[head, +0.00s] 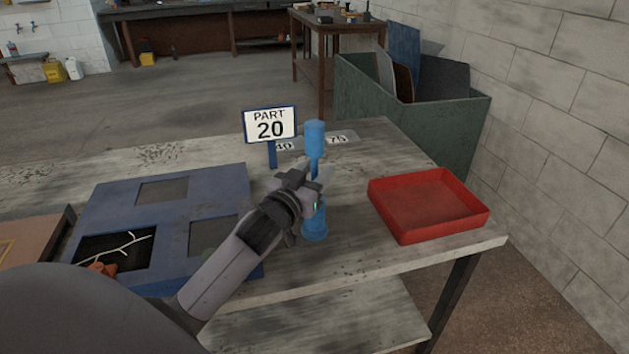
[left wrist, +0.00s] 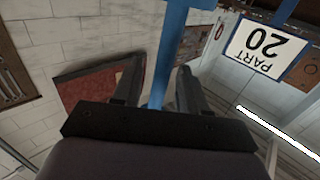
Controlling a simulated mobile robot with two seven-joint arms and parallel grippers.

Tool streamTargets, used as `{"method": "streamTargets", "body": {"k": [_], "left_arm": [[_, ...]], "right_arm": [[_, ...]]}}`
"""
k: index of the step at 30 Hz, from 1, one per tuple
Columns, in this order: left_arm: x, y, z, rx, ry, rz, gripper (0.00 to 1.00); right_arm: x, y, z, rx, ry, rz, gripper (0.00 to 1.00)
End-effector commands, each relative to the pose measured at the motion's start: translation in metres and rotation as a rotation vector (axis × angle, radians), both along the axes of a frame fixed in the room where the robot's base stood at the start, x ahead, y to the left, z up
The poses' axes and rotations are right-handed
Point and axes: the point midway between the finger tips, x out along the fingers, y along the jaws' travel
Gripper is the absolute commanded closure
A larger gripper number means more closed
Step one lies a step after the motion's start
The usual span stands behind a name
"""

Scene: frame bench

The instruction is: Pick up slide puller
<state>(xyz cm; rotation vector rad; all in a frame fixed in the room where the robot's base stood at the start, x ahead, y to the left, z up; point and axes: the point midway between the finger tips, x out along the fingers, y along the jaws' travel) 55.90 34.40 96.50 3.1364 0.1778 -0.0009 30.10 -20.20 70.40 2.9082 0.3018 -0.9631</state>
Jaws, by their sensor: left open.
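The slide puller is most likely the blue upright tool (head: 315,137) on the bench, with a thick top, a thinner middle and a wide foot. My left gripper (head: 314,190) is at its middle, which it partly hides in the head view. In the left wrist view a blue shaft (left wrist: 168,60) runs between the two spread fingers of my left gripper (left wrist: 160,82). The jaws are open, one finger on each side of the shaft. I cannot tell whether either finger touches it. My right gripper is not in view.
A sign reading PART 20 (head: 270,124) stands just behind the blue tool. A blue panel with square openings (head: 110,205) lies to the left. A red tray (head: 428,232) is to the right, near the bench edge. A green bin (head: 445,118) stands behind the bench.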

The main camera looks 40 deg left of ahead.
Motion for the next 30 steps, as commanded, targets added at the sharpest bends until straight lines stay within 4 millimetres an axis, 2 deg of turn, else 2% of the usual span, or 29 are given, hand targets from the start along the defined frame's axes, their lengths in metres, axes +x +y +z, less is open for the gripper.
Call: {"method": "streamTargets", "body": {"k": [1, 5, 30], "left_arm": [[-0.0001, 0.0000, 0.0000, 0.000, 0.000, 0.000, 0.57], [-0.0003, 0.0001, 0.0000, 0.000, 0.000, 0.000, 1.00], [-0.0004, 0.0000, 0.0000, 0.000, 0.000, 0.000, 1.00]], "right_arm": [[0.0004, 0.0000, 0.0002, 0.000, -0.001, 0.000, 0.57], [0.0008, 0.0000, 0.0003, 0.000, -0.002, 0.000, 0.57], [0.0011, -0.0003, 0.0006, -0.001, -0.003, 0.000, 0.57]]}}
